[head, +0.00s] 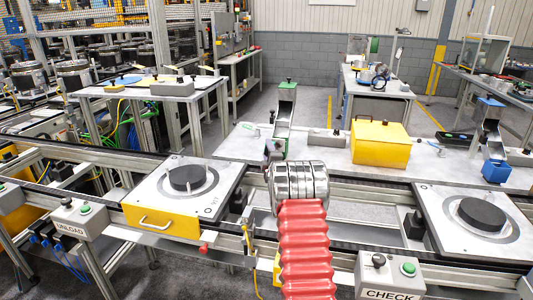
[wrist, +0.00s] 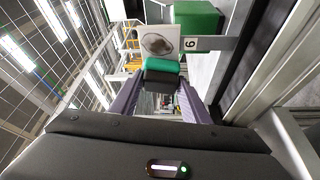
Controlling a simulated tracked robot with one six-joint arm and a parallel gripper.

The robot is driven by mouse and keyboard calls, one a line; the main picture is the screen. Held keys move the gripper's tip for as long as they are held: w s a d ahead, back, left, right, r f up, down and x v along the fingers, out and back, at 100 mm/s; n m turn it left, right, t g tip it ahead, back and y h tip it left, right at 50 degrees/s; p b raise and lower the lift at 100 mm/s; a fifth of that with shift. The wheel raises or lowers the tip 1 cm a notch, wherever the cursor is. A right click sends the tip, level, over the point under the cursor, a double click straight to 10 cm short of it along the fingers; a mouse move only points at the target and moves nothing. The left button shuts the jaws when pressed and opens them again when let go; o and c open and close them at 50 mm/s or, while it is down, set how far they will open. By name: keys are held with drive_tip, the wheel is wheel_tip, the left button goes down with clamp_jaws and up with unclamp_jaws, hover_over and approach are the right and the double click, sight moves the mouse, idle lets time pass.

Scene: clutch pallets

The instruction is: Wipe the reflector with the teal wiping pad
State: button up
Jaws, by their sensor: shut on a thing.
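My gripper (wrist: 162,82) is shut on the teal wiping pad (wrist: 162,65), a teal layer on a dark block, held between two purple fingers. A pale square panel with a grey-brown oval smudge, which looks like the reflector (wrist: 160,42), is just beyond the pad in the wrist view. I cannot tell whether pad and panel touch. In the head view my gripper (head: 272,150) is small and dark beyond my silver wrist, beside a grey stand (head: 284,112) with a green top. The pad and the panel's face are not clear there.
A green box (wrist: 197,17) and a plate marked 6 (wrist: 193,44) are close to the panel. A yellow case (head: 380,142) stands right on the bench. Conveyor pallets with dark discs lie left (head: 187,178) and right (head: 482,214). A blue-topped stand (head: 489,125) is farther right.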

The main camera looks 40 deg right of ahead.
drive_tip(key=shift+w+d, duration=0.25)
drive_tip(key=shift+d, duration=0.15)
idle(0.3)
drive_tip(key=shift+s+d, duration=0.45)
drive_tip(key=shift+s, duration=0.25)
drive_tip(key=shift+s+d, duration=0.45)
drive_tip(key=shift+s, duration=0.2)
drive_tip(key=shift+s, duration=0.1)
drive_tip(key=shift+s+d, duration=1.15)
drive_tip(key=shift+a, duration=0.1)
drive_tip(key=shift+w+a+r, duration=0.1)
drive_tip(key=shift+w+a, duration=0.4)
drive_tip(key=shift+w, duration=0.2)
drive_tip(key=shift+w+a, duration=0.45)
drive_tip(key=shift+w, duration=0.2)
drive_tip(key=shift+w, duration=0.1)
